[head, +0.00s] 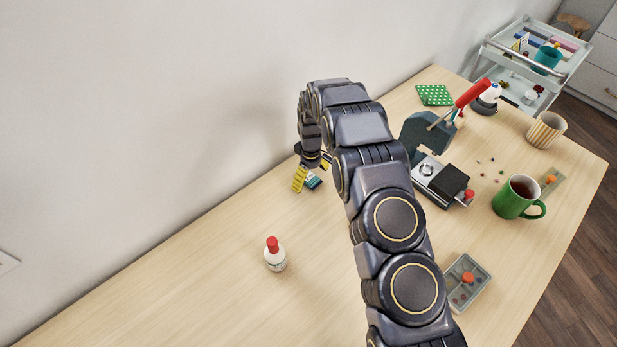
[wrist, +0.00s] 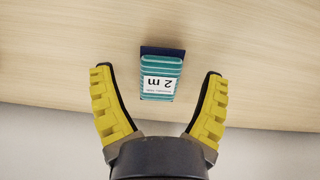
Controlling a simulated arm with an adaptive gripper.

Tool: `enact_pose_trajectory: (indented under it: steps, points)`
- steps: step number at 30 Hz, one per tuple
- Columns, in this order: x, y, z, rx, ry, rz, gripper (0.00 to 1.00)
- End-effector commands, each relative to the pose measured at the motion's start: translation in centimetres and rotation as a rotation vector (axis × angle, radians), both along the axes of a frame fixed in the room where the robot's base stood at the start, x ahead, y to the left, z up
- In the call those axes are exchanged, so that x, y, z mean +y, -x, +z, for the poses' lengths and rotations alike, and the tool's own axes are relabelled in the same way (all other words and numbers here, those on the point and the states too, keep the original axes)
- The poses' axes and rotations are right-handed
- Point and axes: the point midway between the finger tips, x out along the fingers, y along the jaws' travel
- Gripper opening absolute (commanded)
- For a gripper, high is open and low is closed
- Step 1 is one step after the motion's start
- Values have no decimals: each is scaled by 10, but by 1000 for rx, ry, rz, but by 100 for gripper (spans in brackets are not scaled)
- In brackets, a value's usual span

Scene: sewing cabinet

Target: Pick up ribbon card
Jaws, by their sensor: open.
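The ribbon card (wrist: 163,75) is a dark blue card wound with teal ribbon, with a white label reading "2 m". It lies on the wooden table, and in the head view (head: 313,181) it is partly hidden by my gripper. My gripper (wrist: 158,72) is open, its yellow fingers spread on either side of the card and apart from it. In the head view my gripper (head: 310,178) is at the table's back side near the wall, right over the card.
A white bottle with a red cap (head: 275,256) stands left of my arm. A press with a red handle (head: 436,150), a green mug (head: 513,200), a striped cup (head: 545,130) and a grey tray (head: 484,272) are to the right. The table's left front is clear.

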Motion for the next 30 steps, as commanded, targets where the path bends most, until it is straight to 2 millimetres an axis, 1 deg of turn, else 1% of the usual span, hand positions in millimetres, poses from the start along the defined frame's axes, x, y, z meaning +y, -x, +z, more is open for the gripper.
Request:
enact_pose_trajectory:
  steps: [2,7,8,9,11,12,23,26,30]
  points:
    - [0,0,-5,1,1,0,76]
    - [0,0,-4,0,0,0,76]
    - [0,0,-4,0,0,0,71]
    - [0,0,-4,0,0,0,54]
    - [0,0,-4,0,0,0,29]
    - [0,0,-4,0,0,0,20]
    - [0,0,-4,0,0,0,20]
    - [0,0,-1,-1,-1,0,20]
    - [0,0,11,-2,-1,0,20]
